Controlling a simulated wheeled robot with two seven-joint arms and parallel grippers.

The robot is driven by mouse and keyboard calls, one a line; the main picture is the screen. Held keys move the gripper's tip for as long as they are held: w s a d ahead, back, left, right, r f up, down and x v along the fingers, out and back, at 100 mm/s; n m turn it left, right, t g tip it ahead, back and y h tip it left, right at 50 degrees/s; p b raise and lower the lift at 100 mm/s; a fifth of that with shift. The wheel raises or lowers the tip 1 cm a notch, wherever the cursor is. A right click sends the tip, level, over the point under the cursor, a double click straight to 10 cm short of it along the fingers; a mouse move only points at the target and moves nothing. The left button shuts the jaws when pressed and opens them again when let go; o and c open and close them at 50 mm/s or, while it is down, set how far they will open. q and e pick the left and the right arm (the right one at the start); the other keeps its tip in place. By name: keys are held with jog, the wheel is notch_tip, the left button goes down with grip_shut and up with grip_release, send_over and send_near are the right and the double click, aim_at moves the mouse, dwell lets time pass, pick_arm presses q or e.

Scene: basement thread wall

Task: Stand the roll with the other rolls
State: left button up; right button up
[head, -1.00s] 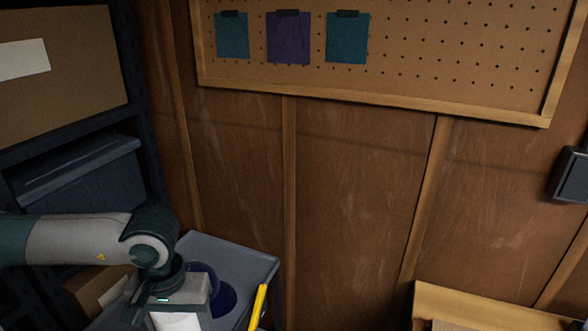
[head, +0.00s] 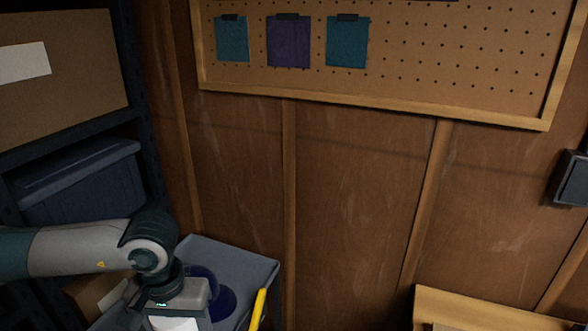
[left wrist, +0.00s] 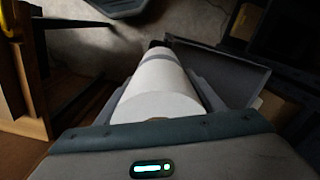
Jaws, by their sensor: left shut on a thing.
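My left gripper (head: 176,318) is at the lower left of the head view, in front of the grey cart top (head: 240,264). In the left wrist view the same gripper (left wrist: 160,88) is shut on a pale, whitish roll (left wrist: 155,92). The roll has a grey band towards its far end and a dark tip. The roll's near end faces the wrist camera. Dark blue round things (head: 224,301), perhaps other rolls, are on the cart just right of the gripper, partly hidden by it. My right gripper is in neither view.
A yellow bar (head: 258,308) rises at the cart's right side. A dark shelf with a cardboard box (head: 62,75) and a grey-blue bin (head: 80,183) stands at the left. A pegboard (head: 450,55) hangs on the wooden wall. A wooden piece (head: 490,308) is at the lower right.

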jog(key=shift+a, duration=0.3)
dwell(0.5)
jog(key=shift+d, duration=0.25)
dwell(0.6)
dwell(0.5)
pick_arm(q)
jog(key=w+d+r+m, duration=0.2)
jog(key=d+r+m, duration=0.2)
jog(key=d, duration=0.3)
jog(key=w+d+r+m, duration=0.2)
jog(key=d+r+m, duration=0.2)
jog(key=d+r, duration=0.2)
jog(key=shift+w+d, duration=0.25)
jog(key=shift+d, duration=0.3)
jog(key=w+d+f+m, duration=0.4)
jog(key=f, duration=0.1)
jog(key=shift+w+f+m, duration=0.3)
jog(key=shift+w+f, duration=0.1)
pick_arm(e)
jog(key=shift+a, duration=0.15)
pick_arm(q)
jog(key=shift+d, duration=0.1)
